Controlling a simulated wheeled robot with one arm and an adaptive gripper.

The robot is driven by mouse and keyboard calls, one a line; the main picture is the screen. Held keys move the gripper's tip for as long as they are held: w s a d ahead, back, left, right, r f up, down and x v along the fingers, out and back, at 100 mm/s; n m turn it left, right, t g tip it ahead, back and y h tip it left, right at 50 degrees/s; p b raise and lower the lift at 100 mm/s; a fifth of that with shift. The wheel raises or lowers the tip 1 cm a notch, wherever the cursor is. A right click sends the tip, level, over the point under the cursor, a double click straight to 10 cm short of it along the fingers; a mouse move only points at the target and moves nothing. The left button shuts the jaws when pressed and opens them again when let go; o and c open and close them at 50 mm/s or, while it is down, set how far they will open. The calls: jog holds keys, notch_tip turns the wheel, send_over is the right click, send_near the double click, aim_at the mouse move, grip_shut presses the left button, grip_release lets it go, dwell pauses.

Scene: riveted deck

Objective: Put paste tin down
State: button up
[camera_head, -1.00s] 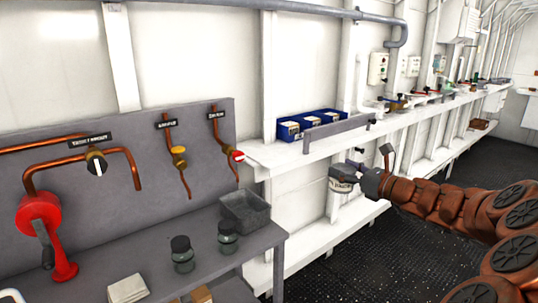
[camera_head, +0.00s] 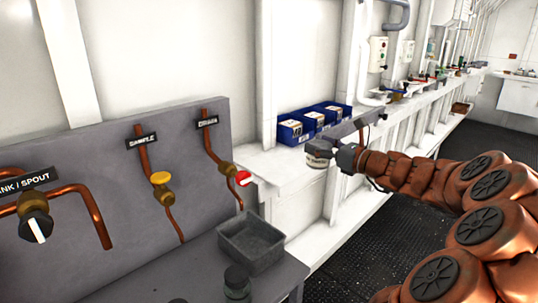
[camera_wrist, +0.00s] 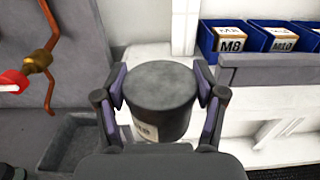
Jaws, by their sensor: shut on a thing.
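The paste tin is a short round tin (camera_head: 318,160) with a dark grey lid and a pale labelled side. My gripper (camera_head: 332,153) is shut on it, with the tin upright. In the wrist view the tin (camera_wrist: 158,92) sits between the two purple-padded fingers of my gripper (camera_wrist: 160,95); its label is partly readable. In the head view the tin shows in front of the white shelf (camera_head: 282,178), near its front edge. I cannot tell whether its base touches anything.
Blue bins (camera_head: 292,131) marked M8 and similar stand on the shelf behind a grey rail (camera_head: 350,127). A grey open tray (camera_head: 251,240) and a dark-lidded jar (camera_head: 237,281) stand on the grey bench at left. Copper pipes with a red-handled valve (camera_head: 241,177) rise behind it.

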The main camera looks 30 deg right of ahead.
jog(key=x, duration=0.5)
jog(key=f+p+x, duration=0.1)
jog(key=x, duration=0.3)
jog(key=a+x, duration=0.1)
jog(key=x, duration=0.4)
jog(key=shift+w+a+f, duration=0.15)
jog(key=shift+f, duration=0.1)
jog(key=shift+w+a+f+p, duration=0.1)
jog(key=shift+w+f+p, duration=0.1)
jog(key=shift+f, duration=0.65)
jog(key=shift+w+f+p, duration=0.1)
jog(key=shift+w+f, duration=0.1)
jog(key=shift+f, duration=0.7)
jog(key=shift+f, duration=0.15)
jog(key=o, duration=1.3)
